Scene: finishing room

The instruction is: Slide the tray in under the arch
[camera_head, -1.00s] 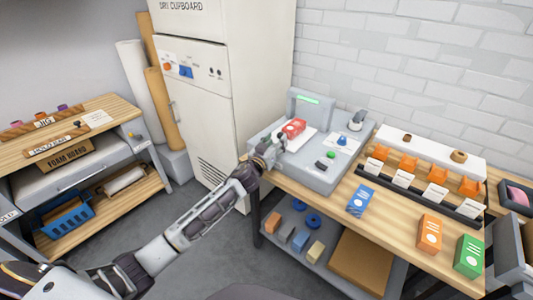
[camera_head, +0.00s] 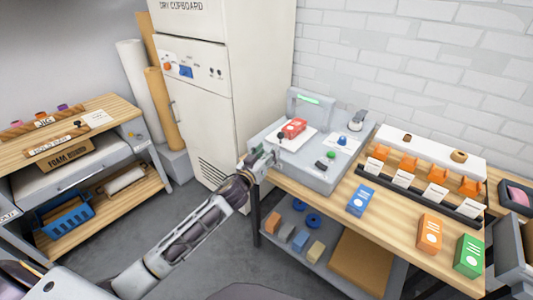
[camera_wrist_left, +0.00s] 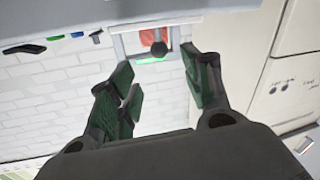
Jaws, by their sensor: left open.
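The white tray (camera_head: 301,141) lies on top of the grey bench unit, with a red box (camera_head: 294,128) on it and a dark knob (camera_head: 280,137) at its near left side. The grey arch (camera_head: 292,105) with a green light strip stands at the back of the unit. The red box is in front of the arch; I cannot tell whether the tray's far edge is beneath it. My left gripper (camera_head: 267,158) is open and empty, just left of the tray and apart from the knob. In the left wrist view the knob (camera_wrist_left: 158,48) shows between the open fingers. My right gripper is out of view.
The cream cupboard (camera_head: 195,110) stands close behind my left arm. Blue (camera_head: 361,201), orange (camera_head: 430,232) and green (camera_head: 469,255) boxes stand on the bench at right.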

